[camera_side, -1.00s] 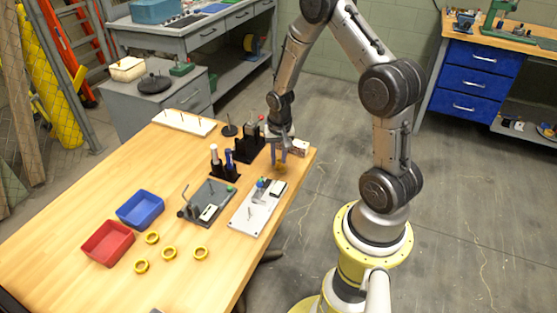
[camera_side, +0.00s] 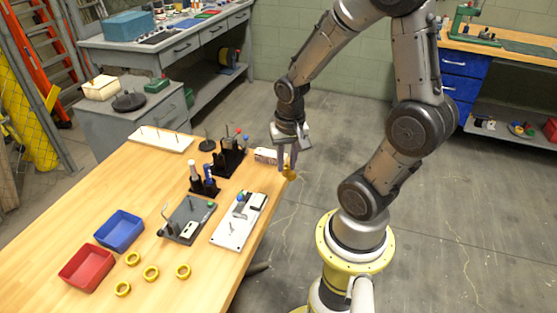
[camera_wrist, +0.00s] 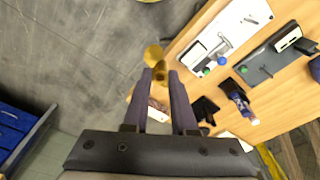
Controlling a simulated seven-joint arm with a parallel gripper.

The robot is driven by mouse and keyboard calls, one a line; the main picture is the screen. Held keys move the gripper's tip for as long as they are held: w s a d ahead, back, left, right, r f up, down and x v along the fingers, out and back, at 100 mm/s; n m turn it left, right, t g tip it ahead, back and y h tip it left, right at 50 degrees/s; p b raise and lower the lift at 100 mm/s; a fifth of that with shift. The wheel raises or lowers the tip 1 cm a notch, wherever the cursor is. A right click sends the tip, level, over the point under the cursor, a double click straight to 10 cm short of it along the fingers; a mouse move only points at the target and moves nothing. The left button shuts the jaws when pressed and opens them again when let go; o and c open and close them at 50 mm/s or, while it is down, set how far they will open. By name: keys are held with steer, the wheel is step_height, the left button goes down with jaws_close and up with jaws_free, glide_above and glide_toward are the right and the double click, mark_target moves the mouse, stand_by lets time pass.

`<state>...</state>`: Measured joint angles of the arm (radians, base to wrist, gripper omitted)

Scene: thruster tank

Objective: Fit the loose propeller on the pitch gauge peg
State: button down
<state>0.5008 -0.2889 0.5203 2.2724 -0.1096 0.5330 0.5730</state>
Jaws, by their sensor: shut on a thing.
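The brass-coloured propeller (camera_side: 290,174) is between the fingertips of my gripper (camera_side: 288,167), which is shut on it. They appear at the table's right edge in the side view. In the wrist view the propeller (camera_wrist: 153,54) juts past the fingertips (camera_wrist: 162,74), with grey floor behind it. A white plate (camera_side: 228,238) with a thin upright peg (camera_side: 232,228) and small fittings lies near the table's right edge. A dark grey plate (camera_side: 178,232) with a bent rod and a pale block lies left of it. I cannot tell which of them is the pitch gauge.
A white-and-red box (camera_side: 268,155), a black holder (camera_side: 229,158) and a black stand with upright tools (camera_side: 204,186) are at the table's far right.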

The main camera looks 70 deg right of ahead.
steer(key=shift+s+a+r, duration=0.1)
steer(key=shift+s+a, duration=0.05)
steer(key=shift+s, duration=0.05)
stand_by(0.3)
